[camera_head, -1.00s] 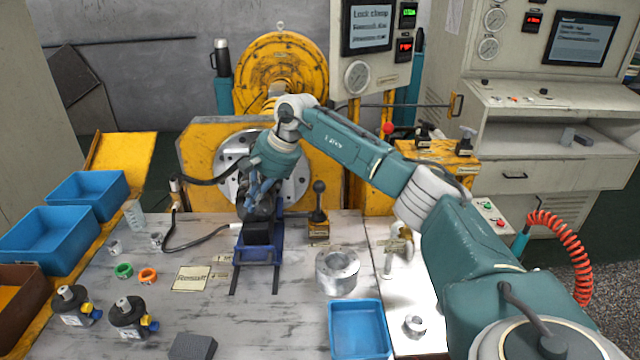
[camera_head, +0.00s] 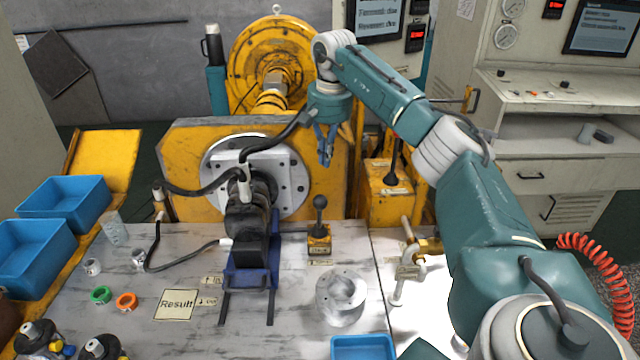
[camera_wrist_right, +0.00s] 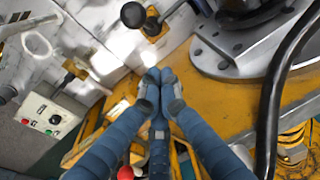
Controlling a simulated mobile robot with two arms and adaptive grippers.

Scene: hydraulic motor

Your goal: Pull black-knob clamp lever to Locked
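The clamp lever with a round black knob (camera_head: 320,202) stands upright on a small yellow base (camera_head: 319,241), right of the dark motor (camera_head: 250,215) in its blue cradle (camera_head: 238,278). My right gripper (camera_head: 325,160) hangs fingers-down above and behind the lever, in front of the yellow stand, apart from it. In the right wrist view, the gripper fingers (camera_wrist_right: 158,76) are drawn together with nothing between them. The black knob (camera_wrist_right: 133,14) shows there beyond the fingertips, at the top. My left gripper is out of view.
The motor sits against the round grey flange plate (camera_head: 290,180); black hoses run to it. A grey metal ring part (camera_head: 341,296) lies in front of the lever. A second black-handled lever (camera_head: 396,165) stands on a yellow box behind. Blue bins (camera_head: 65,200) are at left.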

